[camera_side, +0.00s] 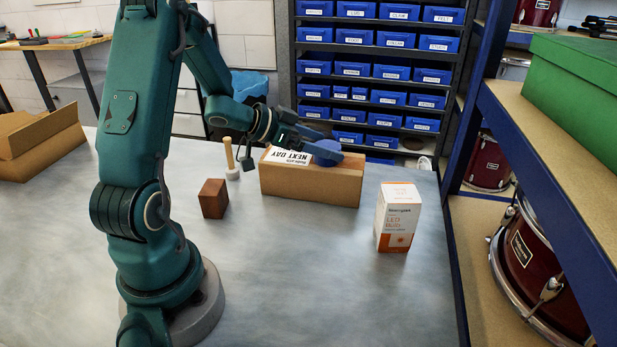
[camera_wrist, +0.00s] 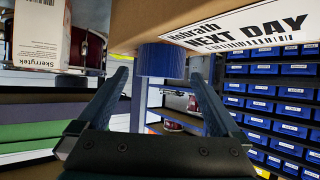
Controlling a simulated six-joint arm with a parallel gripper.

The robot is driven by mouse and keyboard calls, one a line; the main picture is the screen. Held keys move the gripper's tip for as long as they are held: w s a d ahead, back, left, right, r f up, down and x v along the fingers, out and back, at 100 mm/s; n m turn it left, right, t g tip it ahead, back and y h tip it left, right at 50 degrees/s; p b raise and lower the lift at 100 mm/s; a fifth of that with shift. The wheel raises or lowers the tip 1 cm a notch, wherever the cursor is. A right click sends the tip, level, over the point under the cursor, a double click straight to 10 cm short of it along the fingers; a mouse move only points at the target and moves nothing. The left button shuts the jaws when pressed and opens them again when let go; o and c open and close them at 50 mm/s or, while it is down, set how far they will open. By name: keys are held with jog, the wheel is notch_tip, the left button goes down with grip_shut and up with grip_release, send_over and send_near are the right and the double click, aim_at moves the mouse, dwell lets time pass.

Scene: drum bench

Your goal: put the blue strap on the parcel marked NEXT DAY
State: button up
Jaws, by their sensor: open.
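The parcel (camera_side: 310,185) is a brown cardboard box on the bench, with a white NEXT DAY label (camera_side: 287,157) on its top. In the wrist view the label (camera_wrist: 240,30) appears at the upper right. The blue strap (camera_side: 326,154) is a small rounded blue piece on the parcel's top, right of the label. In the wrist view the strap (camera_wrist: 161,60) is a ridged blue shape against the parcel's face, lying between the fingertips' lines. My gripper (camera_side: 305,139) is open and empty above the parcel, close to the strap; its fingers (camera_wrist: 158,84) are spread apart. Contact with the strap cannot be told.
A white and orange LED bulb box (camera_side: 397,218) stands right of the parcel. A brown block (camera_side: 213,198) and a wooden-handled tool (camera_side: 230,160) stand left of it. Blue bins (camera_side: 370,80) rise behind. The front bench is clear.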

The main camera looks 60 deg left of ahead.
jog(key=d+v, duration=0.1)
jog(key=v, duration=0.6)
notch_tip(320, 180, up, 7)
jog(key=w+n+y, duration=0.2)
jog(key=y, duration=0.5)
jog(key=s+d+f+g+h, duration=0.4)
jog(key=s+d+g+h, duration=0.1)
jog(key=s+d, duration=0.9)
jog(key=d+g, duration=0.1)
jog(key=d, duration=0.2)
jog(key=shift+s+f, duration=0.2)
jog(key=shift+s, duration=0.1)
